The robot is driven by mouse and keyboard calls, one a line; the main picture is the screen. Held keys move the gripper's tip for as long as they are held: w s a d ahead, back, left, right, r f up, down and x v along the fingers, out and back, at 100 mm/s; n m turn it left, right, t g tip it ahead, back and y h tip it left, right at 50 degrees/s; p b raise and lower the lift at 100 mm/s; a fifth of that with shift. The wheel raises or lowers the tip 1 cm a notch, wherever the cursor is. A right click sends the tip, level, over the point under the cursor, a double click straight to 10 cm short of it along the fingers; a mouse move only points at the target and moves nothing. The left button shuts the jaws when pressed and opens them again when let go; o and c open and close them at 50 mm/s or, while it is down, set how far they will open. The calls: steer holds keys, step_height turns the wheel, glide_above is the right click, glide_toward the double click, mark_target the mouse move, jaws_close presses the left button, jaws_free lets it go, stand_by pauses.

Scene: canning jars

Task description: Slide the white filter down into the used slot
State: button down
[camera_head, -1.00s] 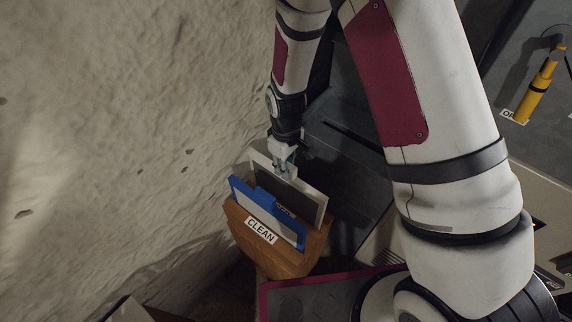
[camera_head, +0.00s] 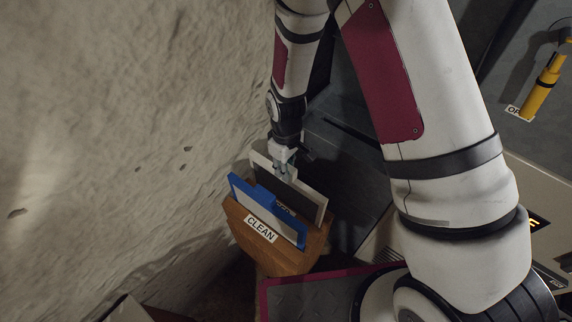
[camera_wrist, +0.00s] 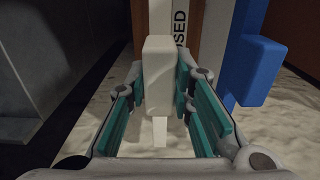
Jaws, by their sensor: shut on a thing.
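The white filter (camera_head: 316,203) is a framed panel with a dark face, standing upright behind the blue filter (camera_head: 238,190) at the wooden rack (camera_head: 262,258). My gripper (camera_head: 284,165) is at the top of the white filter, shut on its tab. In the wrist view my gripper (camera_wrist: 162,100) has its teal pads on both sides of the white tab (camera_wrist: 172,62). A label ending in "USED" (camera_wrist: 180,28) shows on a pale strip just beyond the tab. The white filter's lower edge and the used slot's opening are hidden in the head view.
The rack's front has a "CLEAN" label (camera_head: 261,229). The blue filter stands close beside the white one and shows at right in the wrist view (camera_wrist: 258,60). A rough pale wall (camera_head: 110,120) rises close on the left. A yellow handle (camera_head: 541,88) is at the far right.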

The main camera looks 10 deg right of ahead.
steer(key=shift+f, duration=0.6)
steer(key=c, duration=1.3)
jaws_free()
steer(key=shift+r, duration=0.15)
steer(key=s+d+r+m+t, duration=0.1)
steer(key=s+d+r, duration=0.15)
steer(key=r, duration=0.75)
steer(key=s+d+r+m, duration=0.1)
steer(key=d+r+m, duration=0.15)
steer(key=r, duration=0.75)
steer(key=s+d+r+m+t, duration=0.1)
steer(key=s+d+r, duration=0.15)
steer(key=r, duration=0.65)
steer(key=s+d+r+m+t, duration=0.1)
steer(key=s+d+r, duration=0.1)
steer(key=s+r, duration=0.1)
steer(key=s+d+r+m+t, duration=0.1)
steer(key=s+d+r+m, duration=0.1)
steer(key=s, duration=0.4)
steer(key=s+d+r+m, duration=0.1)
steer(key=s+d+r, duration=0.1)
steer(key=s+r, duration=0.2)
steer(key=shift+s+d+r+m+t, duration=0.2)
steer(key=shift+s+m+t, duration=0.05)
steer(key=shift+s+t, duration=0.15)
